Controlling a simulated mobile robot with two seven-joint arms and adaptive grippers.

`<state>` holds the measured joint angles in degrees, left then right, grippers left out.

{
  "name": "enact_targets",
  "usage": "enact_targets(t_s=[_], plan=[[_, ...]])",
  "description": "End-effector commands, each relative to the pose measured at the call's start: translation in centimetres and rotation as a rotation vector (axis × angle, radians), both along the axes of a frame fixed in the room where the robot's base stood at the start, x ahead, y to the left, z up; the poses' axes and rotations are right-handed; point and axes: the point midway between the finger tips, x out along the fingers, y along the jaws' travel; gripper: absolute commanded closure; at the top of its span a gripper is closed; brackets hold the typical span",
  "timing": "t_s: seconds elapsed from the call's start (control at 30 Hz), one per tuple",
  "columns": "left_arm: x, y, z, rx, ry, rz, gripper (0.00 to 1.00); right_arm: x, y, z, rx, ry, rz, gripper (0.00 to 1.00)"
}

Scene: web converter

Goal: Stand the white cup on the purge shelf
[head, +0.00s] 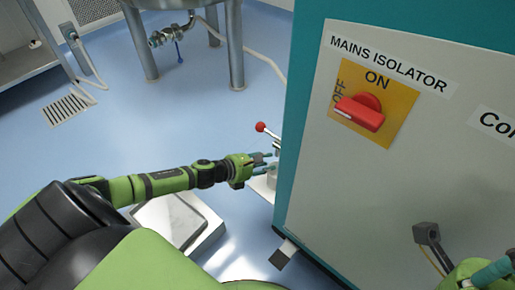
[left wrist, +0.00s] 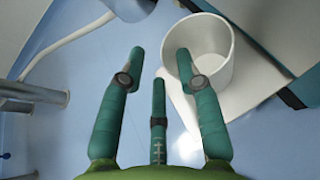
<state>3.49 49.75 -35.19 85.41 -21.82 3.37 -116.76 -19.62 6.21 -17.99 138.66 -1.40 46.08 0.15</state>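The white cup (left wrist: 222,70) stands upright, mouth up, on a pale shelf (left wrist: 248,88) in the left wrist view. My left gripper (left wrist: 160,54) has its fingers spread with nothing between them. Its right finger overlaps the cup's near-left side; I cannot tell whether the tip is inside the rim or in front of it. In the head view the left gripper (head: 268,160) is beside the teal cabinet edge, above the pale shelf (head: 264,186), and the cup is mostly hidden there. My right gripper (head: 492,273) shows only partly at the bottom right corner.
The teal and grey cabinet (head: 298,130) with a red isolator switch (head: 362,111) stands close right of the left gripper. A red-knobbed lever (head: 260,127) rises just behind the gripper. A steel-legged vessel (head: 235,45) stands farther back. Blue floor is open to the left.

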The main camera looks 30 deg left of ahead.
Motion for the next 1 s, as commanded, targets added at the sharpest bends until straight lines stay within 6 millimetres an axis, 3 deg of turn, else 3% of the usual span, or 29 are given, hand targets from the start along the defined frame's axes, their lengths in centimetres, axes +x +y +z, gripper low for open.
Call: enact_targets(t_s=[0.7, 1.0], plan=[[-8.1, 3.5, 3.9, -0.001, 0.004, 0.000, 0.66, 0.0, 0.0, 0.0, 0.000, 0.000, 0.000, 1.00], [-9.7, 4.2, 4.9, 0.001, 0.001, 0.000, 0.66, 0.0, 0.0, 0.0, 0.000, 0.000, 0.000, 1.00]])
